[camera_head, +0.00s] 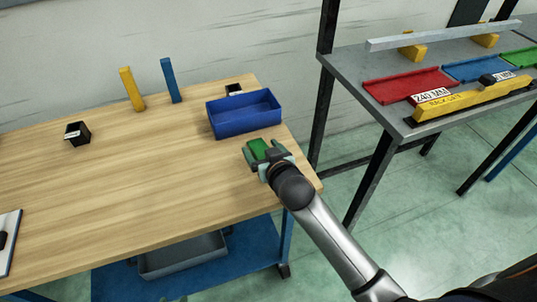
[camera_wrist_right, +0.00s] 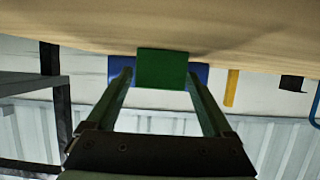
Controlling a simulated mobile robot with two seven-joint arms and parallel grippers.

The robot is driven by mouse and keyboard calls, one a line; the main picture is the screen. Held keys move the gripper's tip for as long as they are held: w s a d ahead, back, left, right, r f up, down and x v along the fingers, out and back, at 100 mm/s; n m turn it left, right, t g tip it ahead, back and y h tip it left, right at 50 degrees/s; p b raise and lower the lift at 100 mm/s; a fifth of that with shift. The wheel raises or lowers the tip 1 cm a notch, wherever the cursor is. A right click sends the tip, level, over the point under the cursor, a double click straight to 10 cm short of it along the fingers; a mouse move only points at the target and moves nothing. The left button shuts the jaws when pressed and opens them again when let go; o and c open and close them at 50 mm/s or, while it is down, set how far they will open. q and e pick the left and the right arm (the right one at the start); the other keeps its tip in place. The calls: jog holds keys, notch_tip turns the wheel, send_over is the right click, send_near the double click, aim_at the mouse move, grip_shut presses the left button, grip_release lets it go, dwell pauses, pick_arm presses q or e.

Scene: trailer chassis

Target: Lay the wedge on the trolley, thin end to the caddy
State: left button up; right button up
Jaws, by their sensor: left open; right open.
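A green block (camera_head: 258,149), which looks like the wedge, stands near the right edge of the wooden tabletop (camera_head: 150,185). My right gripper (camera_head: 265,158) is at it, open, with a finger on either side. In the right wrist view the green block (camera_wrist_right: 162,68) shows between the two fingertips (camera_wrist_right: 158,78); touching cannot be told. Its taper is not clear. A blue open box (camera_head: 243,126), perhaps the caddy, stands just behind it and looks empty. No separate trolley can be made out; the wooden-topped unit may be it. My left gripper is not in view.
Yellow (camera_head: 132,90) and blue (camera_head: 170,81) upright blocks stand at the back. A small black block (camera_head: 77,133) is at left. A grey tray (camera_head: 183,255) sits on the lower blue shelf. A grey bench (camera_head: 385,95) with coloured trays stands at right. The tabletop's middle is clear.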

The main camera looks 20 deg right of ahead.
jog(key=p+v, duration=0.3)
jog(key=v, duration=0.1)
jog(key=shift+w+r, duration=0.1)
jog(key=shift+r, duration=0.1)
jog(key=p+v, duration=0.4)
jog(key=v, duration=0.2)
jog(key=shift+s+r, duration=0.2)
jog(key=shift+s, duration=0.15)
jog(key=shift+s+r+p, duration=0.2)
jog(key=shift+s+p, duration=0.15)
jog(key=shift+s, duration=0.3)
